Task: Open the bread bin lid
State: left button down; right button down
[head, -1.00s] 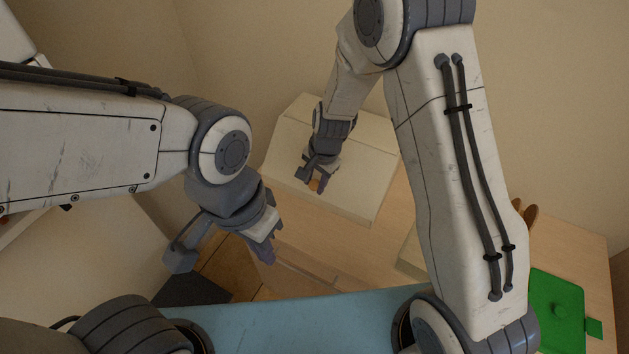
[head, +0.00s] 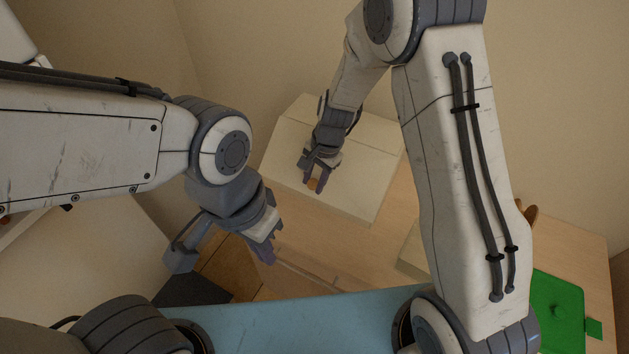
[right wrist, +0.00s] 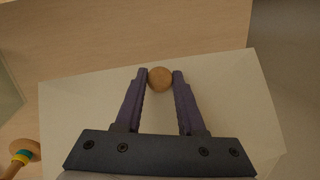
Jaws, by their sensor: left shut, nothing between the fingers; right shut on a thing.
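The cream bread bin (head: 362,165) stands on the wooden counter, with its sloping lid (head: 350,190) looking down. The lid fills the lower part of the right wrist view (right wrist: 85,115). A round wooden knob (head: 313,184) sits near the lid's front edge and shows between the fingertips in the right wrist view (right wrist: 160,78). My right gripper (head: 315,186) is shut on the knob, one finger on each side; it also shows in the right wrist view (right wrist: 160,74). My left gripper (head: 267,254) is shut and empty, in front of the counter, left of the bin.
A green lidded container (head: 556,312) stands at the right of the counter. Wooden utensils (head: 529,214) show partly behind my right arm. A pale block (head: 412,254) is partly hidden by that arm. A wall rises close behind the bin. A bare counter strip (head: 345,240) lies before it.

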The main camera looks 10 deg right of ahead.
jog(key=r+g+p, duration=0.1)
jog(key=r+y+p, duration=0.1)
jog(key=r, duration=0.1)
jog(key=shift+s+a+g, duration=0.15)
jog(key=shift+s+g, duration=0.05)
jog(key=shift+g, duration=0.2)
notch_tip(320, 180, up, 2)
jog(key=shift+s+r+g+y+p, duration=0.1)
jog(key=shift+g+y+p, duration=0.65)
jog(key=shift+p, duration=0.25)
jog(key=shift+a+r+p, duration=0.1)
jog(key=shift+r+p, duration=0.3)
jog(key=shift+r, duration=0.4)
jog(key=shift+w, duration=0.2)
jog(key=c, duration=0.5)
grip_release()
jog(key=shift+s, duration=0.1)
